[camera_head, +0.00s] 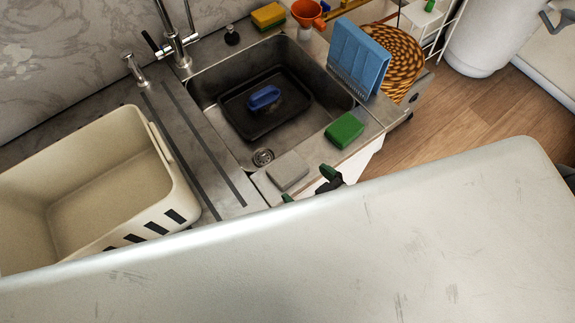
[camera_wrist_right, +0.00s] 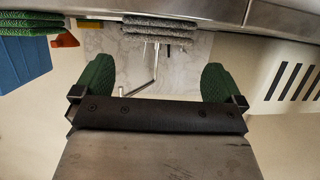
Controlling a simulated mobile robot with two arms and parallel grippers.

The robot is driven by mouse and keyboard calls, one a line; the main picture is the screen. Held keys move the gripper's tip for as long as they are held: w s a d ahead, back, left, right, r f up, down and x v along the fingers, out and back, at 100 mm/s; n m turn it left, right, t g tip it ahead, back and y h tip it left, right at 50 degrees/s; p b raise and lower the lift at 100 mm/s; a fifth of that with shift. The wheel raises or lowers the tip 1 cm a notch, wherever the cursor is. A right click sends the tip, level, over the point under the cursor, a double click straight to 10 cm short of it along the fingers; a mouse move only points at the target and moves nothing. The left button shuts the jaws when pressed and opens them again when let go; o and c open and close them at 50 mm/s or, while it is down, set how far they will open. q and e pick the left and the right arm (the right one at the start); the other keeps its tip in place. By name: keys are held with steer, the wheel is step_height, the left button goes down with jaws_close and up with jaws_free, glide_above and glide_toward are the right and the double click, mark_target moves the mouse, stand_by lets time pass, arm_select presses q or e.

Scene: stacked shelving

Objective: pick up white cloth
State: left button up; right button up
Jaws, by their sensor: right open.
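The white cloth (camera_head: 287,171), greyish and folded flat, lies on the counter at the front edge of the sink. In the right wrist view the fuzzy cloth (camera_wrist_right: 158,28) shows ahead of the fingers, at the top middle, with its edge at the counter's rim. My right gripper (camera_head: 309,188) is just in front of the cloth, partly hidden from the head view. Its green-padded fingers are apart in the wrist view (camera_wrist_right: 158,82), with nothing between them, and the cloth lies beyond the tips. My left gripper is not in view.
The sink (camera_head: 217,78) holds a black tray (camera_head: 240,119) with a blue brush (camera_head: 264,97). A cream crate (camera_head: 176,187) stands left.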

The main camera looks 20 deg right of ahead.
mark_target(290, 171)
steer(key=shift+x, duration=0.75)
steer(key=shift+w+a+p, duration=0.15)
steer(key=shift+w+p, duration=0.15)
steer(key=p+x, duration=0.1)
steer(key=x, duration=0.2)
steer(key=shift+w+f, duration=0.25)
steer(key=shift+f, duration=0.05)
steer(key=shift+w+a+f, duration=0.15)
steer(key=shift+w+f, duration=0.1)
steer(key=shift+w, duration=0.1)
steer(key=shift+s, duration=0.1)
steer(key=c, duration=0.6)
steer(key=shift+c, duration=0.2)
steer(key=shift+r, duration=0.1)
